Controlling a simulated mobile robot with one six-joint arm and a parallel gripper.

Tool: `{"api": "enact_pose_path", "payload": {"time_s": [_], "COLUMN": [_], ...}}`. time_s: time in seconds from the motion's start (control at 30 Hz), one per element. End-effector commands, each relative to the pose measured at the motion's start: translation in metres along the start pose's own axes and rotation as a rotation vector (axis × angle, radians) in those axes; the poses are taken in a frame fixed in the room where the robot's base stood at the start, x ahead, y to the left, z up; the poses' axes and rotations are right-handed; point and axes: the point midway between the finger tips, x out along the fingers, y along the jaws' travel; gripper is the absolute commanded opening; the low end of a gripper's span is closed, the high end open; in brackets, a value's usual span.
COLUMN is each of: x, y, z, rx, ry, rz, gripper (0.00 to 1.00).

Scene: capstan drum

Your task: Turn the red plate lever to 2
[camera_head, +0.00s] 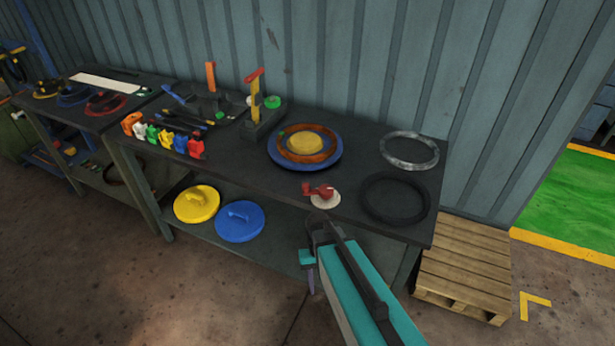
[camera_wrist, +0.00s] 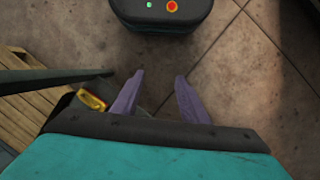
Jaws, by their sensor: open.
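The red plate lever (camera_head: 318,190) is small and sits on a round white plate (camera_head: 325,201) near the front edge of the workbench. Its arm points left across the plate. Any numbers on the plate are too small to read. My gripper (camera_wrist: 160,76) is open and empty in the wrist view, its two purple fingers spread apart over the floor. In the head view it hangs in front of the bench, nearer than the lever and below it in the picture, not touching it. The lever is not in the wrist view.
Behind the lever stands a blue drum (camera_head: 331,166) with a brown ring. A grey ring (camera_head: 409,162) and a black ring (camera_head: 368,206) lie to the right. Yellow (camera_head: 189,212) and blue (camera_head: 236,232) lids lie on the lower shelf. A wooden pallet (camera_head: 466,262) stands right of the bench.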

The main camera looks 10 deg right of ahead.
Motion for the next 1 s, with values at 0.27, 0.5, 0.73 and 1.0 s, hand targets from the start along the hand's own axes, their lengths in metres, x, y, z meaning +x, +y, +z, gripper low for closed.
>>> {"api": "enact_pose_path", "payload": {"time_s": [0.27,0.5,0.73,1.0], "x": [-0.100,-0.184,-0.260,-0.353], "y": [-0.005,-0.008,-0.011,-0.013], "z": [-0.039,-0.062,-0.075,-0.083], "rx": [0.033,0.061,0.085,0.113], "ry": [0.073,0.129,0.179,0.237], "rz": [-0.007,-0.015,-0.023,-0.035], "gripper": [0.40,0.40,0.40,0.40]}}
